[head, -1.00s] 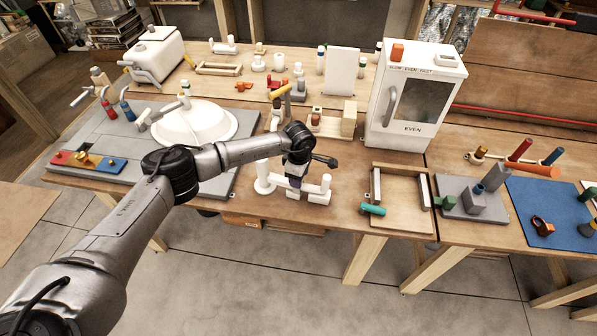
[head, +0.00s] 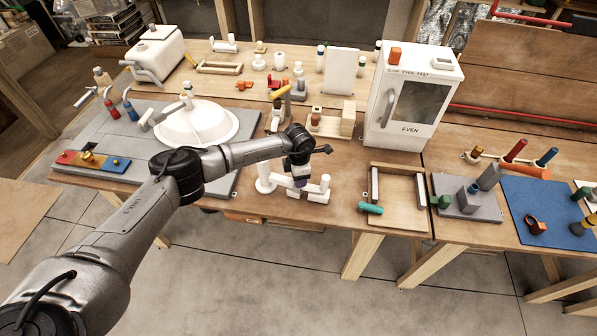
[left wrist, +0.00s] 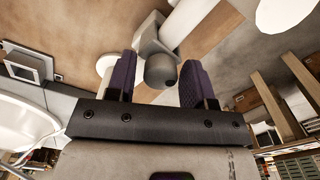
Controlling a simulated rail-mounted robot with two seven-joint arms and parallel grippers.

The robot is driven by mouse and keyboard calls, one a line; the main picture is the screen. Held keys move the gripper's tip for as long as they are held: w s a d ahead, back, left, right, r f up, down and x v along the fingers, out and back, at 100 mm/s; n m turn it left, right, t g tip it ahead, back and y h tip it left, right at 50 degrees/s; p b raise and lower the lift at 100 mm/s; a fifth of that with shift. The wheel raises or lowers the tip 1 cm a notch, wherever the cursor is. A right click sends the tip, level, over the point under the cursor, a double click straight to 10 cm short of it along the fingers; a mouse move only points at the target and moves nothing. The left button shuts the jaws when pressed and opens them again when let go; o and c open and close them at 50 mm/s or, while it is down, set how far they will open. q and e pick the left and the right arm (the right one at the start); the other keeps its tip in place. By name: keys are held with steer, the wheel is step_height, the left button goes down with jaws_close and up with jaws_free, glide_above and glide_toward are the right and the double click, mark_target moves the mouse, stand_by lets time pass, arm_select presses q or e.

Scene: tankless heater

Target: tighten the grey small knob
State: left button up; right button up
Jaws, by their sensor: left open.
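The grey small knob (left wrist: 161,69) is a dark grey rounded piece in the left wrist view. It sits at the end of a light grey block on a white pipe fitting. My left gripper (left wrist: 160,84) is open, with one purple finger on each side of the knob and a visible gap on both sides. In the head view my left gripper (head: 300,182) points down at the white pipe fitting (head: 265,178) near the table's front edge. The knob is hidden behind the gripper there. My right gripper is not in view.
A white basin (head: 205,125) on a grey board stands to the left. A white oven-like box (head: 409,102) stands at the right rear. A wooden frame (head: 411,222) and a teal cylinder (head: 371,208) lie right of the fitting. Floor is open in front of the table.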

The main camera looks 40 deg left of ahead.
arm_select(q)
steer(key=shift+n, duration=0.3)
steer(key=shift+f, duration=0.1)
steer(key=shift+f+m+b, duration=0.2)
steer(key=shift+m+b, duration=0.7)
steer(key=shift+m, duration=0.3)
steer(key=shift+r+m+b, duration=0.1)
steer(key=shift+m+b, duration=0.45)
steer(key=shift+m, duration=0.65)
steer(key=shift+r+m, duration=0.15)
steer(key=shift+m, duration=0.55)
